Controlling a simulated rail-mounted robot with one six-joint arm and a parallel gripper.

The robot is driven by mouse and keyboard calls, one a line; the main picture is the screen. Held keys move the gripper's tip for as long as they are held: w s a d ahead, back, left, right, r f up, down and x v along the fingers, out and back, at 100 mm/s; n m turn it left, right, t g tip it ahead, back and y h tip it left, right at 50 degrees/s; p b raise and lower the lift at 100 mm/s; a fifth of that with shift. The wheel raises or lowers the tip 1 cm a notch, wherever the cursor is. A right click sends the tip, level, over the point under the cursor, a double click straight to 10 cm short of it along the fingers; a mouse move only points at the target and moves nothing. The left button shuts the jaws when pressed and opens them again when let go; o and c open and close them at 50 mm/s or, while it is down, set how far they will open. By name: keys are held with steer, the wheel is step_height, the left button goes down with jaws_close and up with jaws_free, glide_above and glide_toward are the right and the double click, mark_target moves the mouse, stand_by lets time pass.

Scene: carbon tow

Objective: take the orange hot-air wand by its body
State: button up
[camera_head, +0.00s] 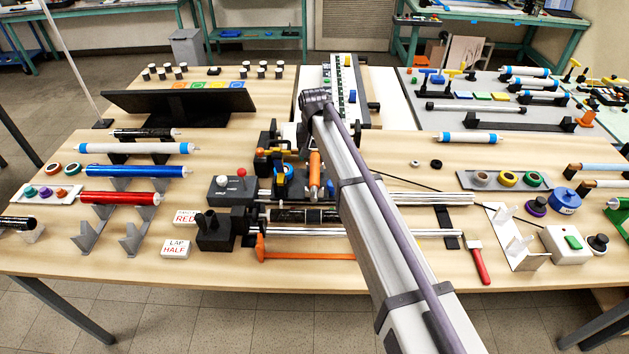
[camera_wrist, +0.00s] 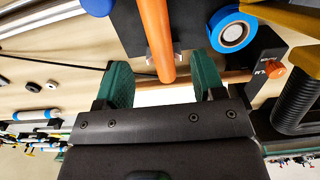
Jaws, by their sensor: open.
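The orange hot-air wand (camera_head: 315,170) stands roughly upright among the dark fixtures at the middle of the bench. In the wrist view its orange body (camera_wrist: 157,35) runs down from the top edge, and its lower end shows between my two green fingers. My gripper (camera_wrist: 163,75) is open, with one finger on each side of the wand in the picture. A gap shows on both sides; I cannot tell how far the wand reaches between the fingers in depth. In the head view I cannot clearly make out my fingers.
A blue ring-shaped roll (camera_wrist: 233,32) sits close beside the right finger in the wrist view. A black ribbed part (camera_wrist: 297,95) is farther right. Steel rails (camera_head: 420,198) and a red-handled tool (camera_head: 478,263) lie right of the fixtures. Bare wood shows at the front left.

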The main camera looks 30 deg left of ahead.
mark_target(315, 171)
step_height(315, 171, down, 8)
steer(key=b, duration=0.6)
steer(key=shift+d+r, duration=0.15)
steer(key=shift+r, duration=0.25)
steer(key=shift+c, duration=0.4)
steer(key=c, duration=1)
step_height(315, 171, up, 10)
steer(key=p, duration=1)
steer(key=shift+r+p, duration=0.2)
steer(key=shift+p, duration=0.15)
steer(key=shift+f, duration=0.2)
